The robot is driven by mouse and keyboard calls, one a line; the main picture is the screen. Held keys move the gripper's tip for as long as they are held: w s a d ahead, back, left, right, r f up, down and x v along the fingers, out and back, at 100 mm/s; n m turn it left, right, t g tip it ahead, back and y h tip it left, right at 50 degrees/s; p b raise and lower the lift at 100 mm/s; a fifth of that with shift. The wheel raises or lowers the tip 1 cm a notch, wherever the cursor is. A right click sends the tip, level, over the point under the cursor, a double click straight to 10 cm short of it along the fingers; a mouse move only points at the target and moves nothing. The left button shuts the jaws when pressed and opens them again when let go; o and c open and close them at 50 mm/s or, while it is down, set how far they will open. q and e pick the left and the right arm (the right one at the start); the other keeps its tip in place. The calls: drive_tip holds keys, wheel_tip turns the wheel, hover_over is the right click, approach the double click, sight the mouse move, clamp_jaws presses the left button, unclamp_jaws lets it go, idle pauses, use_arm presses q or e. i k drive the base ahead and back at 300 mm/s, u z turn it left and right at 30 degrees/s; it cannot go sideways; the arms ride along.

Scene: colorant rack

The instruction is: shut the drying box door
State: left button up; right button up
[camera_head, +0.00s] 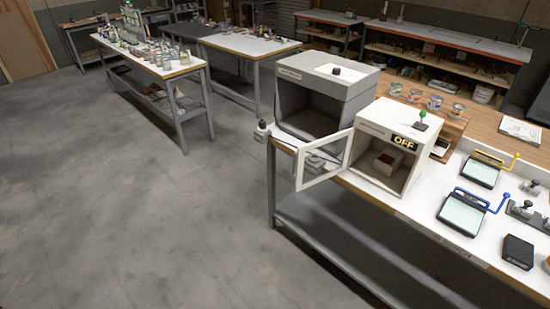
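The drying box (399,150) is a white box on the near workbench, right of centre. The drying box door (323,161) is a white frame with a clear pane. It stands swung open to the left, hinged at the box's left front edge, and reaches out past the bench edge. Neither of my grippers shows in the head view.
A larger grey open-front box (323,95) stands behind the door. Yellow-handled (481,169) and blue-handled (462,212) plates and a black block (517,252) lie right of the drying box. The floor (130,220) in front of the bench is clear.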

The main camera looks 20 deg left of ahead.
sight(298, 176)
drive_tip(key=u, duration=1.7)
drive_tip(key=i, duration=2.9)
drive_tip(key=z, duration=2.65)
drive_tip(key=k, duration=0.65)
drive_tip(key=z, duration=0.85)
